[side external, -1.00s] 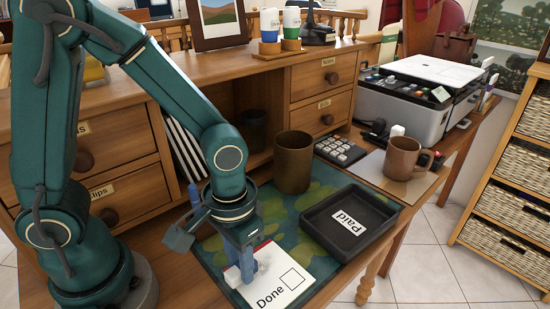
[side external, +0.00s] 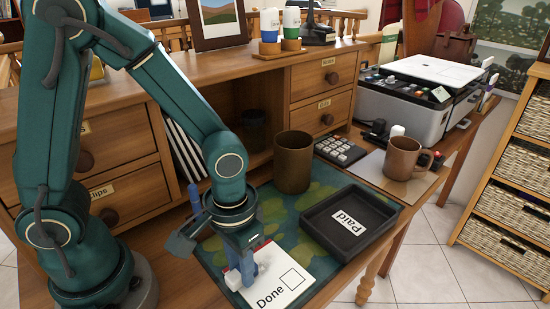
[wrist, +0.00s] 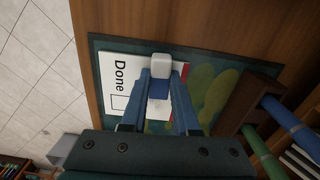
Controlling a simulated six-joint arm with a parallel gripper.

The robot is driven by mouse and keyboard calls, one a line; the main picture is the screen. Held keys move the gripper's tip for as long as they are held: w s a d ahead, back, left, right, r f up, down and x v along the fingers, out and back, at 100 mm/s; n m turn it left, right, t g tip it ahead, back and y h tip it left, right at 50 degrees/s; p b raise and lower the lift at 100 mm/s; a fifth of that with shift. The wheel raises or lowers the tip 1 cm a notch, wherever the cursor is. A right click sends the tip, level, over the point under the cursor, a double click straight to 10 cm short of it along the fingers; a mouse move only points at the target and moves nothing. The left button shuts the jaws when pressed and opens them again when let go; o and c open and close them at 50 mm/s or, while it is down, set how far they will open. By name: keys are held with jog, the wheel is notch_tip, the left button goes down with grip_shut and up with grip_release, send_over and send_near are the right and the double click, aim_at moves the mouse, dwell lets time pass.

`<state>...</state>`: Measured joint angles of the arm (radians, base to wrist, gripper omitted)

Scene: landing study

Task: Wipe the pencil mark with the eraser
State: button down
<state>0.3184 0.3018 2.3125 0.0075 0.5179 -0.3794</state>
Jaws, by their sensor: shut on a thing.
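The white card (side external: 287,262) reading "Done" with an empty-looking box lies on the green mat near the desk's front edge. It also shows in the wrist view (wrist: 117,62), with a red strip along one edge. My gripper (side external: 248,270), with blue fingers, is low over the card's left part. In the wrist view my gripper (wrist: 161,80) is shut on the eraser (wrist: 161,61), a white block with a blue sleeve. The eraser is at or just above the card; contact cannot be told. I cannot make out the pencil mark; the eraser and fingers hide part of the card.
A black tray (side external: 375,210) labelled "Paid" sits right of the card. A brown cup (side external: 293,162) stands behind it on the mat (side external: 318,190). A calculator (side external: 340,150), a mug (side external: 403,158) and a printer (side external: 420,95) are farther back. Drawers (side external: 130,195) stand behind my arm.

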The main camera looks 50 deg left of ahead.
aim_at(262, 265)
jog(key=shift+f, duration=0.1)
jog(key=shift+w, duration=0.1)
jog(key=shift+w, duration=3.7)
jog(key=shift+s+f, duration=0.15)
jog(key=shift+s, duration=0.65)
jog(key=shift+s+f, duration=0.1)
jog(key=shift+s, duration=0.7)
jog(key=shift+s+r, duration=0.15)
jog(key=shift+s, duration=1)
jog(key=shift+s+r, duration=0.1)
jog(key=shift+s, duration=1.05)
jog(key=shift+r, duration=0.1)
